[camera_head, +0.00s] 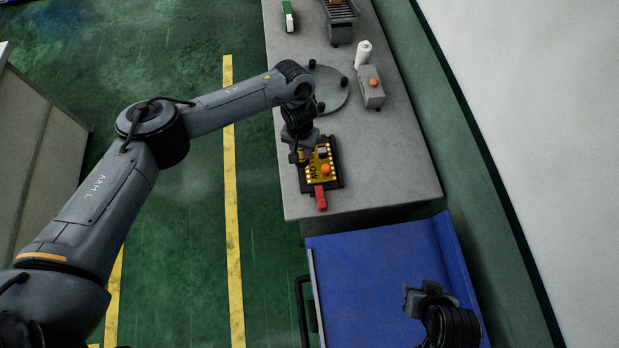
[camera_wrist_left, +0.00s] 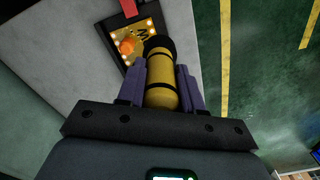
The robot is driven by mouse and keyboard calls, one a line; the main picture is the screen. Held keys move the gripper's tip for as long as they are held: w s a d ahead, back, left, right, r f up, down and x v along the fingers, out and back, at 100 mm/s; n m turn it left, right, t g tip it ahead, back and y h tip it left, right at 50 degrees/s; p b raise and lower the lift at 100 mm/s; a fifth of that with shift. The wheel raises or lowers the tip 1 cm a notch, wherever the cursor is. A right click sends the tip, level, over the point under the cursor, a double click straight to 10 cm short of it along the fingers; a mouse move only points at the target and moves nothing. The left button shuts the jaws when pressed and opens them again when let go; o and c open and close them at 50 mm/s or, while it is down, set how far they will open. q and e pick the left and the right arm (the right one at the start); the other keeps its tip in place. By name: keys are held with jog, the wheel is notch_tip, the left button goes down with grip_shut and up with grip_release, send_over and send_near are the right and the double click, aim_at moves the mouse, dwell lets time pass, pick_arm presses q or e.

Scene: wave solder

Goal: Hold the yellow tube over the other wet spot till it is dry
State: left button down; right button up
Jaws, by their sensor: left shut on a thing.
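My left gripper (camera_head: 299,155) is over the left edge of a board in a black frame near the front of the grey bench. In the left wrist view, my left gripper (camera_wrist_left: 160,85) is shut on a yellow tube (camera_wrist_left: 161,88) with black bands and a dark tip. The tip points at the yellow board (camera_wrist_left: 125,32). The board (camera_head: 313,172) has an orange knob (camera_head: 326,168), a dark block and bright pads along its edges. No wet spot can be made out. My right gripper (camera_head: 415,297) is over the blue surface; its jaws are unclear.
A red handle (camera_head: 321,197) sticks out at the board frame's front. Behind are a grey round plate (camera_head: 333,92) with black knobs, a grey box (camera_head: 370,87) with an orange knob, and a white roll (camera_head: 363,54). A blue cart top (camera_head: 380,255) stands in front.

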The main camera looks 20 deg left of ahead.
aim_at(307, 163)
pick_arm(q)
jog(key=shift+w+d+f+b, duration=0.15)
jog(key=shift+f+b, duration=0.2)
jog(key=shift+f, duration=0.25)
jog(key=shift+s+d+f+b, duration=0.1)
jog(key=shift+f+b, duration=0.2)
jog(key=shift+f, duration=0.25)
jog(key=shift+d+f+b, duration=0.2)
jog(key=shift+f+b, duration=0.45)
jog(key=shift+f, duration=0.5)
jog(key=shift+w+d+f+b, duration=0.1)
jog(key=shift+f+b, duration=0.3)
jog(key=shift+f, duration=0.2)
jog(key=shift+w+d+f+b, duration=0.1)
jog(key=shift+f+b, duration=0.3)
jog(key=shift+f, duration=0.2)
jog(key=shift+d+f+b, duration=0.25)
jog(key=shift+f+b, duration=0.5)
jog(key=shift+f, duration=0.35)
jog(key=shift+w+d+f+b, duration=0.1)
jog(key=shift+d+f+b, duration=0.05)
jog(key=shift+f+b, duration=0.5)
jog(key=shift+d+f+b, duration=0.15)
jog(key=shift+f+b, duration=0.25)
jog(key=shift+f, duration=0.45)
